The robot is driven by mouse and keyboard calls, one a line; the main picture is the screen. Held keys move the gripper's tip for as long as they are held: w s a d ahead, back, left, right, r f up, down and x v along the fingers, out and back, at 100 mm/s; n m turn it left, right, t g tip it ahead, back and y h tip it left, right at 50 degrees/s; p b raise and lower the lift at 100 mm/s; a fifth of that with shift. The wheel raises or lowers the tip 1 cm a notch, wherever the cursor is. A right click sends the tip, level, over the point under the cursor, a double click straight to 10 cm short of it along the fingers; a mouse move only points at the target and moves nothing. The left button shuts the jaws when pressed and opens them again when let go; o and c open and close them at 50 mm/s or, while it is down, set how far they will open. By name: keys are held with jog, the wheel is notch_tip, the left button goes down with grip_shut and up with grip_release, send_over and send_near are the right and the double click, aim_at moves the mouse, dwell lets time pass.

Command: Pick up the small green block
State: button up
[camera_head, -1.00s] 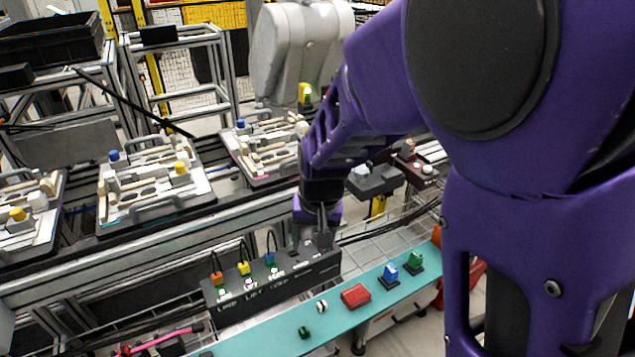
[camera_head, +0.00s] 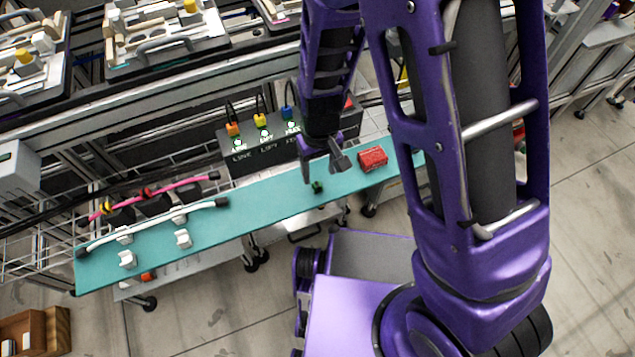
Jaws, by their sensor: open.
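The small green block (camera_head: 317,187) sits on the long teal shelf (camera_head: 265,205), near its front edge. My gripper (camera_head: 323,171) is open, pointing down just above and behind the block in the picture. One dark finger is left of the block and the other is up to its right. I cannot tell the exact height gap, and the block does not look gripped.
A red block (camera_head: 373,157) lies on the shelf right of my gripper. A black box (camera_head: 262,149) with coloured plugs stands behind. White clips (camera_head: 183,239) and a white cable (camera_head: 160,226) lie at the shelf's left. The shelf between them and the green block is clear.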

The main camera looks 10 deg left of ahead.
aim_at(317, 184)
jog(key=f, duration=0.2)
jog(key=f+b, duration=0.1)
jog(key=f, duration=0.2)
jog(key=shift+w+a+f, duration=0.15)
jog(key=shift+a+f, duration=0.15)
jog(key=shift+f, duration=0.05)
grip_shut()
